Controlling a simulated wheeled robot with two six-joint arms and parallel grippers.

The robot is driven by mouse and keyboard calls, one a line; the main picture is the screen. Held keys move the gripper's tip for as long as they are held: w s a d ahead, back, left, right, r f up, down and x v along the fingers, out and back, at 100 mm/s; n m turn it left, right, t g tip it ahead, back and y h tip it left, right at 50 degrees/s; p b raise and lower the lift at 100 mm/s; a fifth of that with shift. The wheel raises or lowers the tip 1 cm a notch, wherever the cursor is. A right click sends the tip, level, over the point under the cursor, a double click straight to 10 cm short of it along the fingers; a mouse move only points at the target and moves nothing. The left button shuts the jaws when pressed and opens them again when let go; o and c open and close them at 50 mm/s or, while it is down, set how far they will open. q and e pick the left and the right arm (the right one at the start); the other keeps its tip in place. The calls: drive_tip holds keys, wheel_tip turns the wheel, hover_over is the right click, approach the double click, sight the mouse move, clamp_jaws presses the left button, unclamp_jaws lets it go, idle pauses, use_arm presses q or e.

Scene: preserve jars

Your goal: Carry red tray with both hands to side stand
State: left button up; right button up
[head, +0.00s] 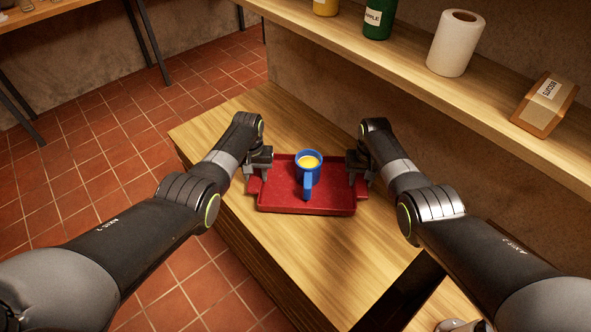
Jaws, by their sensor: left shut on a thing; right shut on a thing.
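The red tray (285,205) is on or just above the wooden counter in the middle of the head view; I cannot tell whether it touches. A blue mug (308,172) with yellow-orange contents stands upright on it, its handle toward me. My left gripper (257,178) is shut on the tray's left side. My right gripper (360,178) is shut on the tray's right side. The fingertips are partly hidden by the gripper bodies. No side stand can be made out for certain.
The wooden counter (220,122) is bare left of and in front of the tray. A shelf behind it holds a paper roll (453,43), a green bottle (379,18), a yellow container (325,6) and a biscuit box (546,103). Tiled floor (75,185) lies left; a table (62,8) stands far left.

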use_arm(q)
drive_tip(key=shift+f+b, duration=0.55)
drive_tip(key=shift+f, duration=0.1)
use_arm(e)
drive_tip(key=shift+f, duration=0.65)
use_arm(q)
drive_tip(key=o, duration=0.8)
drive_tip(key=shift+f, duration=0.1)
use_arm(e)
drive_tip(key=o, duration=0.8)
drive_tip(key=shift+f, duration=0.1)
use_arm(q)
drive_tip(key=o, duration=0.5)
drive_tip(key=shift+c, duration=0.2)
use_arm(e)
drive_tip(key=o, duration=0.5)
drive_tip(key=shift+c, duration=0.2)
use_arm(q)
wheel_tip(320, 180, up, 12)
use_arm(e)
wheel_tip(320, 180, up, 12)
